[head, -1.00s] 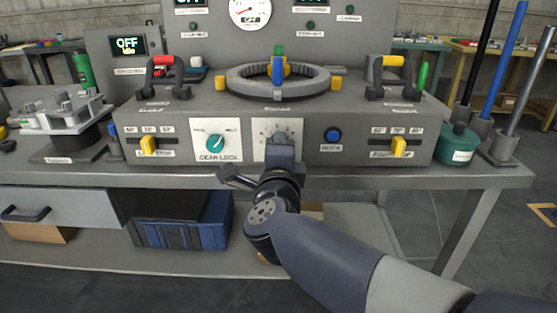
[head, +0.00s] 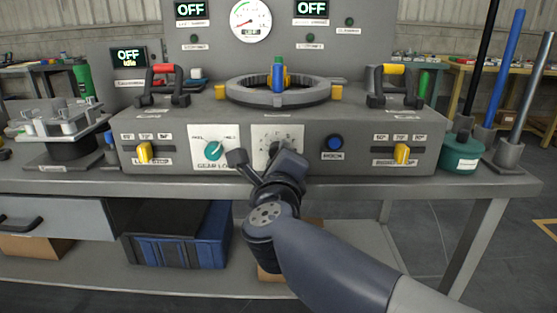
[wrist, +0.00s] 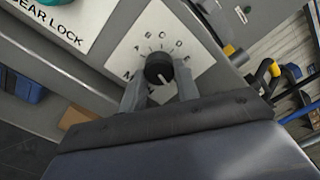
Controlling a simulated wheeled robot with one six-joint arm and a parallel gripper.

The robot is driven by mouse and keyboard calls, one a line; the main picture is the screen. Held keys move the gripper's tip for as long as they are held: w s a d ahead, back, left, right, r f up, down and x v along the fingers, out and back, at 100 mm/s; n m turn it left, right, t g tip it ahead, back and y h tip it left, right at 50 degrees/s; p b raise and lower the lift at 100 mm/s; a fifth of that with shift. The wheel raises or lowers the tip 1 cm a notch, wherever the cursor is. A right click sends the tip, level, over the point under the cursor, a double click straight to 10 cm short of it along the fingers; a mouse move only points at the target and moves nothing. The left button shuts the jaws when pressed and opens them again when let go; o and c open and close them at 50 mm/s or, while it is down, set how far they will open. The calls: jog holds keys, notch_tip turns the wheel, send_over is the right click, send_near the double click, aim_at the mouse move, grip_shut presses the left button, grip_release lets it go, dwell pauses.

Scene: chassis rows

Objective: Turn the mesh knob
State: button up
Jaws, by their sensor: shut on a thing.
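The mesh knob (wrist: 158,67) is a round black knob on a white plate with a ring of letters. In the wrist view it sits between the two fingers of my gripper (wrist: 160,86), which is shut on it. A pale pointer mark on the knob faces the lower right of that view, and part of the printed label is covered by a finger. In the head view my gripper (head: 275,157) is rolled in front of the white plate (head: 291,132) and hides most of the knob.
The teal gear lock knob (head: 213,150) is left of my gripper and a blue button (head: 334,142) is right. Yellow sliders (head: 144,152) (head: 401,153) sit at both ends of the panel. A grey ring with a blue and green post (head: 278,75) stands above.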

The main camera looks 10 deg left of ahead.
jog(key=shift+f, duration=0.1)
jog(key=o, duration=1)
jog(key=shift+p+v, duration=1.5)
jog(key=shift+v, duration=3.9)
